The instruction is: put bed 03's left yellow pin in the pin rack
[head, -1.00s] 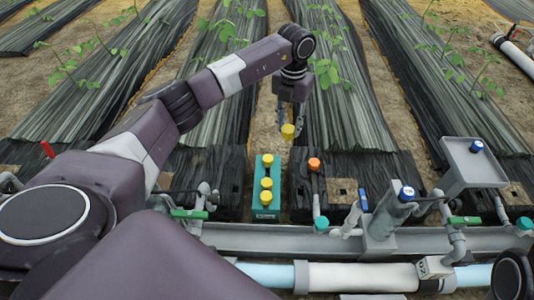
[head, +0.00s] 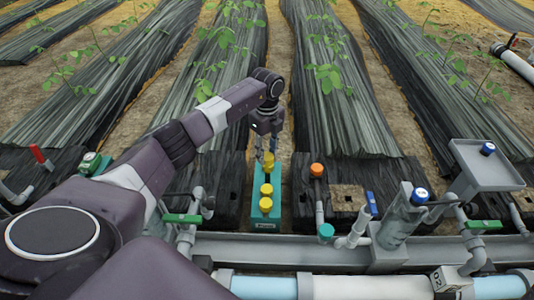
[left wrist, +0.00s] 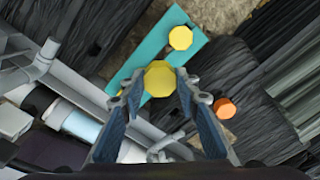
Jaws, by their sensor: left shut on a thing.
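The pin rack (head: 265,224) is a narrow teal block at the middle of the head view, with yellow pins standing in it. Two near pins (head: 265,205) show clearly. My left gripper (head: 268,150) points down over the rack's far end, shut on a yellow pin (left wrist: 160,78). The held pin's head shows between the fingers in the left wrist view, above or close to the teal rack (left wrist: 152,50). Another yellow pin (left wrist: 181,38) stands in the rack beyond it. Whether the held pin's lower end touches the rack is hidden. My right gripper is out of view.
An orange-capped pin (head: 317,170) stands just right of the rack; it also shows in the left wrist view (left wrist: 225,109). Grey pipes, blue-capped fittings (head: 420,195) and a raised grey tray (head: 486,165) are to the right. A grey rail (head: 300,248) runs in front.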

